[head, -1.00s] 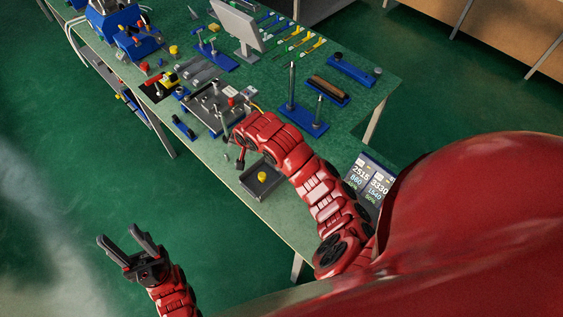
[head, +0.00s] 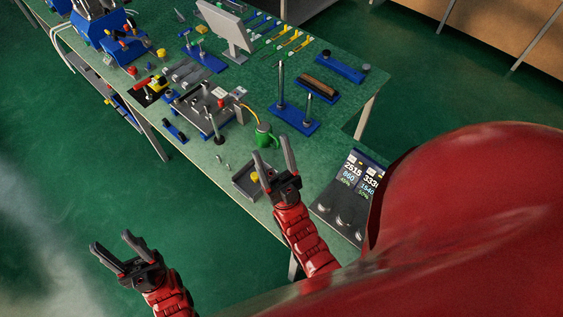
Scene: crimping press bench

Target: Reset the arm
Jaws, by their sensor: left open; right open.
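My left gripper (head: 116,254) is open and empty, held over the green floor clear of the bench's front edge. My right gripper (head: 273,163) is open, with nothing seen between its fingers. In the picture it lies over the front edge of the bench (head: 215,165), partly in front of a small grey tray (head: 246,187) with a yellow piece (head: 254,177) in it. A green item (head: 265,136) shows just behind its fingertips. I cannot tell how high the gripper is above the bench.
A press fixture (head: 205,108) with a yellow cable stands left of the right gripper. A blue base with two upright posts (head: 295,120) is behind it. A panel with numbers (head: 352,185) is at the right. A monitor (head: 224,28) stands farther back. The floor at left is free.

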